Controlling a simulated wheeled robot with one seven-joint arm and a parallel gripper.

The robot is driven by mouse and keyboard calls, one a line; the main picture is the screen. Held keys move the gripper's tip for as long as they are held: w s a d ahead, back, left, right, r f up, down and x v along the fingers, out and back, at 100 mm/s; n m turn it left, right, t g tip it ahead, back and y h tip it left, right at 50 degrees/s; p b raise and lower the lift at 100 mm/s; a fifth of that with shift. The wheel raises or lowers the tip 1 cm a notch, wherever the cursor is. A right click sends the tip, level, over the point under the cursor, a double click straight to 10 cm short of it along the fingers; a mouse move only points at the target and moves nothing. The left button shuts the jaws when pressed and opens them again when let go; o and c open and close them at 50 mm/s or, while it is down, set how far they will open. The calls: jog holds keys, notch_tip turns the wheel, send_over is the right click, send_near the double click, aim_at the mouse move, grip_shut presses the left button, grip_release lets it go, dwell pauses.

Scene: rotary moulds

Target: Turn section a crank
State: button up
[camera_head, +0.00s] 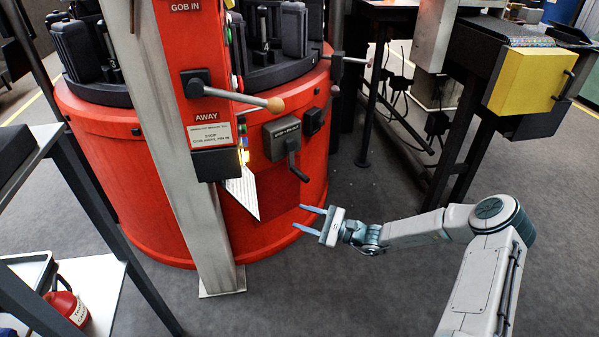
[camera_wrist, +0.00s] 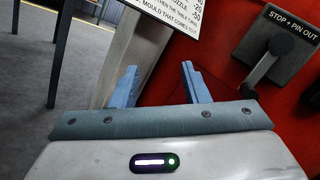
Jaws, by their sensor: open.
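A crank (camera_head: 292,160) with a dark arm and knob hangs from a grey box labelled "STOP + PIN OUT" (camera_head: 281,131) on the red drum (camera_head: 115,190). The crank shows at the upper right in the wrist view (camera_wrist: 262,69), pointing down and left from its box (camera_wrist: 297,48). My gripper (camera_head: 301,218) is open and empty, low in front of the drum, below the crank and apart from it. In the wrist view its blue fingers (camera_wrist: 160,80) are spread, left of the crank. No section letter is readable on the crank.
A lever with a wooden knob (camera_head: 245,100) juts right from the red panel marked "AWAY", above the crank. Another lever (camera_head: 352,61) sits farther back. A pale post (camera_head: 200,215) and a hanging paper sheet (camera_head: 241,192) stand left of my gripper.

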aim_at(300, 174)
jog(key=w+d+f+m+t+h, duration=0.3)
jog(key=w+d+m+t, duration=0.3)
jog(key=w+m+t, duration=0.35)
jog(key=shift+m+t, duration=0.35)
jog(key=shift+t, duration=0.4)
jog(key=b+x, duration=0.1)
jog(key=x, duration=0.2)
jog(key=b+x, duration=0.1)
jog(key=x, duration=0.3)
jog(key=s+b+x, duration=0.1)
jog(key=x, duration=0.3)
jog(key=shift+w+a+r, duration=0.2)
jog(key=shift+a+r, duration=0.15)
jog(key=shift+r, duration=0.1)
jog(key=shift+w+a+r, duration=0.35)
jog(key=shift+w+a, duration=0.05)
grip_shut()
jog(key=shift+d, duration=0.1)
